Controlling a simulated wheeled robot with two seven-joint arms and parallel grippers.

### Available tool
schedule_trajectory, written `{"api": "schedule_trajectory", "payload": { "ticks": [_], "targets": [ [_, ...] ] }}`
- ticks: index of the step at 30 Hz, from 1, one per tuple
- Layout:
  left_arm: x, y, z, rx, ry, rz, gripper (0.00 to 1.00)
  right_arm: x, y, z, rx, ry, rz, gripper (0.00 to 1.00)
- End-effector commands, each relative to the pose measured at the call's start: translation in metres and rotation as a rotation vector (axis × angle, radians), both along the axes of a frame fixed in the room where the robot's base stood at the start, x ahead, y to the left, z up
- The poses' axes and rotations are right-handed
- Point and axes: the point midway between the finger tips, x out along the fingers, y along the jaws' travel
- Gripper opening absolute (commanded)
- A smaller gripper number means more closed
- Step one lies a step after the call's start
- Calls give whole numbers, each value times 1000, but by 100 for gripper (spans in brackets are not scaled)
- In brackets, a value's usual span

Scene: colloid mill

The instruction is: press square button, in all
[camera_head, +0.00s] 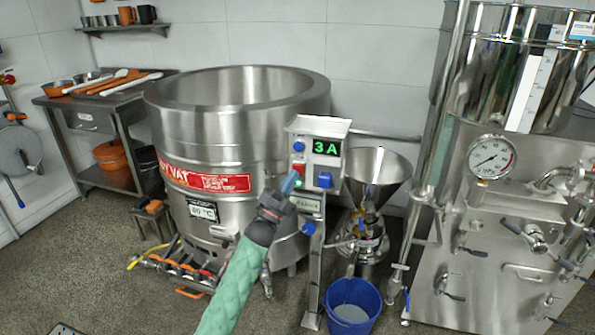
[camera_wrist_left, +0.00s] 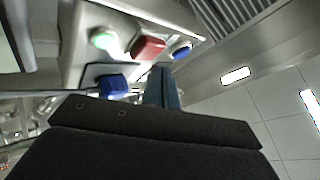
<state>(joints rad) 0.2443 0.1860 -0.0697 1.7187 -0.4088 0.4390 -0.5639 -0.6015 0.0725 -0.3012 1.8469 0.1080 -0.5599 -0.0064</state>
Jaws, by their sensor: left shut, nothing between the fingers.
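The control box (camera_head: 317,150) stands on a post in front of the steel vat, with a green display reading "3A". In the left wrist view, the fingertips (camera_wrist_left: 161,84) point toward the panel between the red button and the blue knob (camera_wrist_left: 112,85). I cannot tell whether they touch the panel. My right gripper is not in view.
A blue round button (camera_head: 298,146) is above the red one, and a green light (camera_wrist_left: 103,38) shows beside it in the wrist view. A steel funnel mill (camera_head: 376,170) and blue bucket (camera_head: 352,305) stand right of the post. The large vat (camera_head: 235,125) is behind.

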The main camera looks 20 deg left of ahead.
Motion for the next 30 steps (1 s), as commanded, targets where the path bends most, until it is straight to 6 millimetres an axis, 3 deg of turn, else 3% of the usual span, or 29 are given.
{"api": "schedule_trajectory", "payload": {
  "ticks": [30],
  "targets": [
    [9, 0, 0, 0, 0, 0, 0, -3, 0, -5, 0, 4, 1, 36]
  ]
}}
